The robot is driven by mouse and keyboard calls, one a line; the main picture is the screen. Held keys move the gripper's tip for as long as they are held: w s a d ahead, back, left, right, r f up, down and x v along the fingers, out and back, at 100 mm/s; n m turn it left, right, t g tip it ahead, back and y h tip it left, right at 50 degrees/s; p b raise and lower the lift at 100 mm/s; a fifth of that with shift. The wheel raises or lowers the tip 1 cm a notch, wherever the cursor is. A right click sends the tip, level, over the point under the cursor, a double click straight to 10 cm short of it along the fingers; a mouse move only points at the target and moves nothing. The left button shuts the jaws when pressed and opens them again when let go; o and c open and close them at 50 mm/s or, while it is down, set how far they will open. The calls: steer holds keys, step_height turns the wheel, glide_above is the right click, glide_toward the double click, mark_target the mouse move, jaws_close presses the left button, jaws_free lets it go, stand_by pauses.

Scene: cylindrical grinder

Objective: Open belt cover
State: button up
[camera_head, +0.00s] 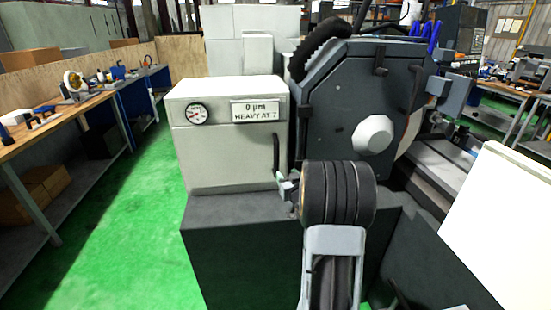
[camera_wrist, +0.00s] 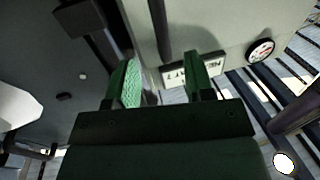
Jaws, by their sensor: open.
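A light grey box-shaped cover (camera_head: 225,160) stands closed at the left of the machine in the head view. A black vertical handle (camera_head: 276,152) is at its right front edge. No label names it as the belt cover. My gripper (camera_head: 286,184) is low by the handle's lower end, partly hidden by my arm. In the wrist view my gripper (camera_wrist: 160,83) is open, with green fingers and nothing held. The dark handle (camera_wrist: 160,28) shows between and beyond the fingers. Contact cannot be told.
A dark grey machine housing (camera_head: 345,95) with a white knob (camera_head: 373,134) stands right of the cover. The cover bears a gauge (camera_head: 197,114) and a sign (camera_head: 255,112). A dark base (camera_head: 235,240) lies below. Green floor (camera_head: 130,220) is clear at left, beside a workbench (camera_head: 60,120).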

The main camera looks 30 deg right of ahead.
mark_target(277, 161)
steer(key=p+x, duration=0.3)
steer(key=x, duration=1)
steer(key=shift+w, duration=0.1)
jaws_close()
